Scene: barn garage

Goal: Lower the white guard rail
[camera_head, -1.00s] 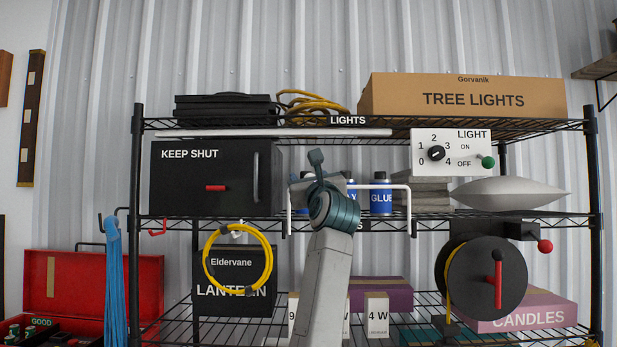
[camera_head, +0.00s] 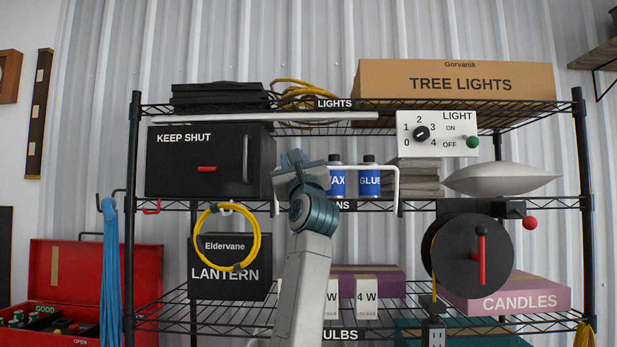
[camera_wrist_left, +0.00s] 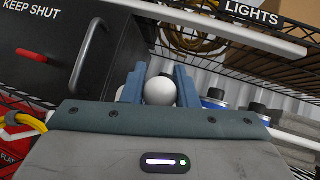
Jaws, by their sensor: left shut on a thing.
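The white guard rail (camera_head: 385,167) is a thin U-shaped bar standing upright at the front of the middle shelf, crossing before two blue bottles. Its left part is largely hidden by my left gripper (camera_head: 300,160). In the left wrist view, a white round knob (camera_wrist_left: 160,91) sits between the two blue fingers of my left gripper (camera_wrist_left: 160,76), which are shut on it. The white bar (camera_wrist_left: 296,138) of the rail shows to the right behind the gripper. My right gripper is in neither view.
A black KEEP SHUT box (camera_head: 200,180) stands left of my gripper. The WAX bottle (camera_head: 336,183) and GLUE bottle (camera_head: 370,183) stand close behind the rail. A white tube (camera_head: 260,119) runs along the top shelf edge. A black reel (camera_head: 465,260) hangs at right.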

